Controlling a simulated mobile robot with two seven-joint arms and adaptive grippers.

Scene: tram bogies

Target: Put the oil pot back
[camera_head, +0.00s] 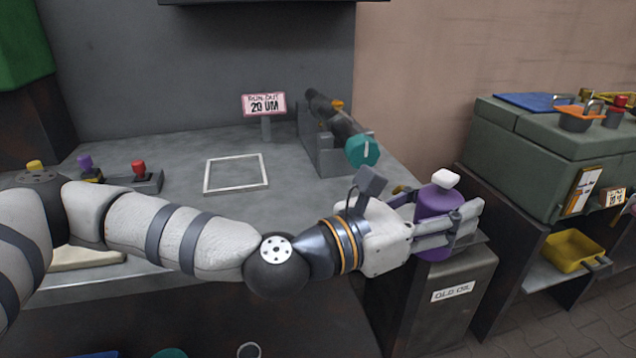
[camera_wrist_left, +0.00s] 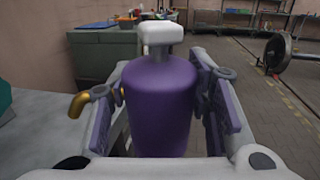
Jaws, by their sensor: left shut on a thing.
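The oil pot (camera_head: 437,203) is a purple bottle with a white cap. My left gripper (camera_head: 445,228) is shut around its body, and the pot stands upright between the fingers. In the head view it is over or in front of the top of the grey bin labelled "OLD OIL" (camera_head: 453,291); I cannot tell whether it touches the bin. In the left wrist view the pot (camera_wrist_left: 160,105) fills the middle between the purple finger pads, with a brass spout to its left. A white square outline (camera_head: 236,173) on the grey bench is empty. My right gripper is not in view.
A dark cylinder with a teal knob (camera_head: 362,151) sits on a stand at the bench's right end, behind my gripper. A sign (camera_head: 264,104) stands at the back. Small coloured-knob items (camera_head: 139,170) are at left. A green cabinet (camera_head: 545,140) stands right, with a yellow tray (camera_head: 574,251) below.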

